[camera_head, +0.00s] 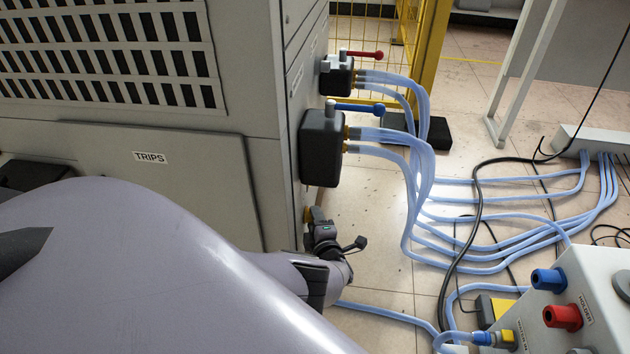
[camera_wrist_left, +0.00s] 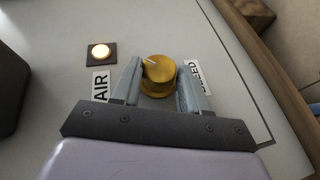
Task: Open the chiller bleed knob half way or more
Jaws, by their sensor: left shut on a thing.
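The bleed knob (camera_wrist_left: 158,75) is a round golden knob with a pale pointer mark, set on a grey panel between the AIR label and a partly covered label ending in "EED". In the left wrist view my left gripper (camera_wrist_left: 160,82) has one finger on each side of the knob and is shut on it. In the head view my left gripper (camera_head: 325,240) is at the cabinet's side, low down, below the dark valve blocks. A little of the golden knob (camera_head: 308,214) shows there beside the gripper. My right gripper is in neither view.
A lit button (camera_wrist_left: 99,52) is left of the knob. Dark valve blocks with a red lever (camera_head: 365,55) and a blue lever (camera_head: 360,107) stick out above my gripper. Blue hoses (camera_head: 415,190) hang to the right. A grey box (camera_head: 590,290) stands at lower right.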

